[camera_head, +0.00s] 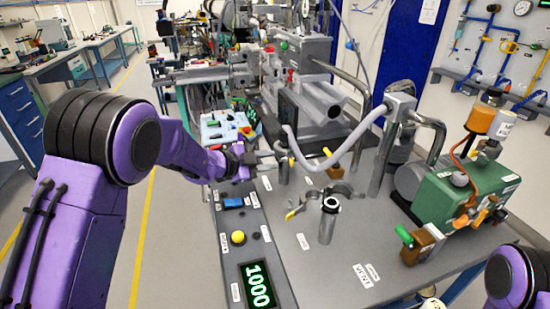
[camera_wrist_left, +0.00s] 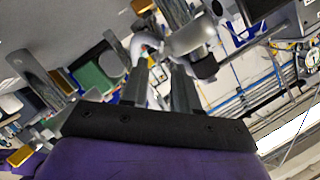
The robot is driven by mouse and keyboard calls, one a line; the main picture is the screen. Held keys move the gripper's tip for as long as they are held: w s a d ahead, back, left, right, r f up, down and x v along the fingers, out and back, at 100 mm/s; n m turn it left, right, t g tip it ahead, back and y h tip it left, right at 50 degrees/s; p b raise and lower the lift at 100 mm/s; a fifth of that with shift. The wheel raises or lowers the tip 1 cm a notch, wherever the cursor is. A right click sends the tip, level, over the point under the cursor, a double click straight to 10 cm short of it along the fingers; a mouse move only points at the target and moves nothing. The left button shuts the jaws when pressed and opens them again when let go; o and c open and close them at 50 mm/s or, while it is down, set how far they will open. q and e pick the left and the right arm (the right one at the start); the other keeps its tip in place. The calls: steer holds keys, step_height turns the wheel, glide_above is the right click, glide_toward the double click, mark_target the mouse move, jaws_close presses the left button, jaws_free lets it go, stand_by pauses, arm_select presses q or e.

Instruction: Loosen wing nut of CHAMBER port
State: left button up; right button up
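A grey hose (camera_head: 345,150) ends at an upright port (camera_head: 284,170) with a small yellow part on its right side; I cannot tell whether that is the wing nut. My left gripper (camera_head: 268,161) reaches to this port from the left, its fingertips close beside it; contact is unclear. In the left wrist view the two dark fingers (camera_wrist_left: 158,85) stand apart with a gap between them, and a pale curved piece (camera_wrist_left: 146,46) shows at their tips. A bare upright stub (camera_head: 327,222) stands nearer, with an open clamp (camera_head: 340,190) beside it. My right gripper is out of view.
A control box (camera_head: 240,215) with a display reading 1000 lies left of the stub. A green pump (camera_head: 455,195) stands at the right. Tall metal pipes (camera_head: 382,150) rise between. A tray of tools (camera_head: 225,128) is behind my left gripper. The front tabletop (camera_head: 350,250) is mostly clear.

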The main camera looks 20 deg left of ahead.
mark_target(283, 160)
arm_select(q)
steer(key=shift+x, duration=1.5)
steer(key=shift+a+f, duration=0.1)
jaws_close()
steer(key=shift+p, duration=0.3)
steer(key=n+g+p, duration=0.1)
steer(key=n+p, duration=0.1)
steer(key=p, duration=0.2)
steer(key=n+g+h+p, duration=0.1)
steer(key=n+g+p, duration=0.1)
steer(key=p, duration=0.3)
steer(key=shift+w+a+r+n, duration=0.2)
steer(key=shift+n, duration=0.2)
